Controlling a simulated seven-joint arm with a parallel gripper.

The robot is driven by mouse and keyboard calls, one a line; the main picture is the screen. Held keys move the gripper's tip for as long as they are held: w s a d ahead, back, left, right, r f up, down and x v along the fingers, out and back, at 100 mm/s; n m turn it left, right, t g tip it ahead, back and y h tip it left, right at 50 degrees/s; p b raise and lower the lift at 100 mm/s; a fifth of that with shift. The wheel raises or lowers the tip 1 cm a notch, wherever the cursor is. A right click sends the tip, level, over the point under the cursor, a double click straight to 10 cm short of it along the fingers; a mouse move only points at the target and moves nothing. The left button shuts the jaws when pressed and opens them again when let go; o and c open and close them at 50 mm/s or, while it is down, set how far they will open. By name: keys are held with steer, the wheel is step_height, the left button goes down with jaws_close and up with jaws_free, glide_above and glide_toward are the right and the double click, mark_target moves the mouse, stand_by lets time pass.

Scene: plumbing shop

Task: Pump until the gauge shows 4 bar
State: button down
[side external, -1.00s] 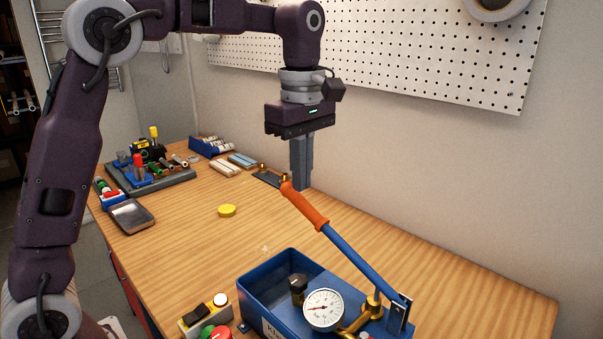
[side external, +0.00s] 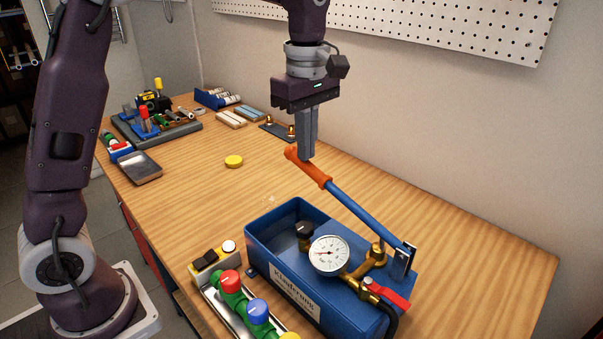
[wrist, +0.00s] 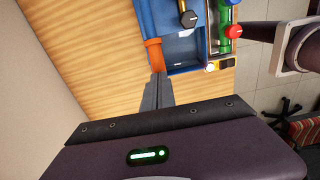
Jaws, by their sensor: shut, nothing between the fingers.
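The hand pump is a blue tank (side external: 262,240) at the front of the bench. Its blue lever (side external: 355,212) slants up to the left and ends in an orange grip (side external: 315,172). A round white gauge (side external: 329,255) stands on the tank; its thin needle points roughly left, too small to read to a value. My gripper (side external: 307,158) is shut and empty, pointing down, with its fingertips at the upper end of the orange grip. In the wrist view the fingertips (wrist: 157,76) are against or just over the grip (wrist: 154,55); contact is not certain.
A red-handled valve (side external: 390,293) is at the tank's right. A yellow disc (side external: 233,161) lies mid-bench. Free wood lies behind and right of the pump.

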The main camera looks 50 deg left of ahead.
step_height(320, 180, down, 8)
steer(key=a, duration=0.1)
steer(key=r, duration=0.4)
steer(key=d+r, duration=0.1)
steer(key=r, duration=0.7)
steer(key=shift+d+r, duration=0.35)
step_height(320, 180, down, 12)
steer(key=a, duration=0.2)
steer(key=shift+d+r, duration=0.3)
steer(key=shift+r, duration=1.7)
steer(key=shift+d+r, duration=0.35)
steer(key=shift+r, duration=1.65)
steer(key=shift+d+r, duration=0.3)
steer(key=shift+r, duration=1.7)
steer(key=shift+f, duration=0.1)
